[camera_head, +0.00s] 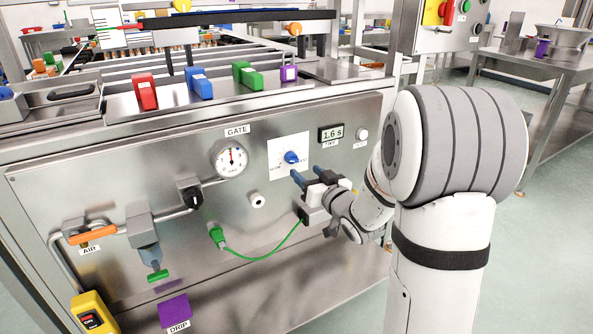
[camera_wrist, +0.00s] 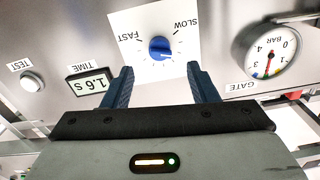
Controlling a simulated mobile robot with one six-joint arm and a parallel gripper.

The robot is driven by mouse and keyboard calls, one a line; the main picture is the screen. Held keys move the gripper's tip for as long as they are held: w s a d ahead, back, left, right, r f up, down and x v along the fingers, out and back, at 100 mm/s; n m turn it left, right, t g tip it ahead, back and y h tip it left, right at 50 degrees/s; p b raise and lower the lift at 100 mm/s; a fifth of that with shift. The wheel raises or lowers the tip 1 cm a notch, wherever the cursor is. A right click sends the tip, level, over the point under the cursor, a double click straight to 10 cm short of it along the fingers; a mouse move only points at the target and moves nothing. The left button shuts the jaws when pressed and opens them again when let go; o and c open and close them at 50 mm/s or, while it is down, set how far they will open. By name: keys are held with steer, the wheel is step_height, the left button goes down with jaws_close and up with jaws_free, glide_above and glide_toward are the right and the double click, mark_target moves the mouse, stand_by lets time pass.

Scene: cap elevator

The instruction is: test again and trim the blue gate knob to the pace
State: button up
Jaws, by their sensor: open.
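The blue gate knob (camera_head: 291,157) sits on a white plate on the steel panel, marked FAST and SLOW in the wrist view, where the knob (camera_wrist: 160,48) is upside down between those words. My gripper (camera_head: 305,177) is open and empty, just in front of and below the knob in the head view. In the wrist view its blue fingers (camera_wrist: 158,75) stand apart, one on each side of the knob and clear of it. The time display (camera_head: 332,132) reads 1.6 s. The white test button (camera_head: 362,134) is right of it.
The GATE gauge (camera_head: 229,159) is left of the knob. A black knob (camera_head: 190,197), an orange air lever (camera_head: 92,235) and a green plug (camera_head: 217,236) with a green cable sit lower left. Red, blue, green and purple blocks line the ledge above.

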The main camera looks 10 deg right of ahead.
mark_target(295, 162)
steer(key=b+x, duration=0.1)
steer(key=x, duration=0.5)
steer(key=shift+w, duration=0.1)
